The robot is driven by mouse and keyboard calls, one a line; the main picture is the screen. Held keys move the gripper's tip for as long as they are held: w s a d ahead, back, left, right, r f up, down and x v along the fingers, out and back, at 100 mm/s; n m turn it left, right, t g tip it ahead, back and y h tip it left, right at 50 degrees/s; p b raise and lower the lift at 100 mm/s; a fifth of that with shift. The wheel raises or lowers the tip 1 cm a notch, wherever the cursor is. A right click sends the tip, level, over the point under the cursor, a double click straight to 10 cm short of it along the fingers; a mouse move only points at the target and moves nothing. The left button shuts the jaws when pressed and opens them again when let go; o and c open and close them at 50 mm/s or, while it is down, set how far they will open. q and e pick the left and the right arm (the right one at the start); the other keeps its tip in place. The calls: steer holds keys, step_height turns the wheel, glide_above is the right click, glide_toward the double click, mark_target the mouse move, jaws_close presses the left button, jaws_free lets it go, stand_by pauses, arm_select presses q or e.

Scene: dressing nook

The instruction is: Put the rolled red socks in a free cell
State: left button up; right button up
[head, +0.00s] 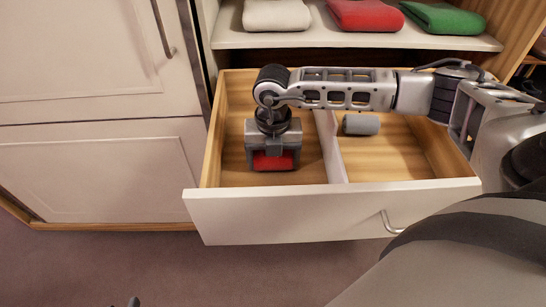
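The rolled red socks (273,161) are in the left cell of the open drawer (300,213), directly below my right gripper (273,153). The gripper points down, with its fingers close against both sides of the socks. It looks shut on them. Whether the socks touch the drawer floor is hard to tell. A white divider (330,145) separates the left cell from the right cell. Grey rolled socks (361,125) lie in the right cell, partly below my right arm. A small dark tip at the bottom left edge may be my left gripper (133,302); its fingers cannot be made out.
A shelf (350,40) above the drawer holds folded white (276,14), red (365,14) and green (444,17) cloths. A closed cabinet (95,90) stands at the left. My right arm spans the drawer's back part. The floor (120,262) in front is clear.

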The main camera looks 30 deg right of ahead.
steer(key=shift+o, duration=1.4)
step_height(320, 180, up, 12)
steer(key=shift+r, duration=0.2)
steer(key=shift+r+p, duration=0.1)
steer(key=shift+p, duration=0.25)
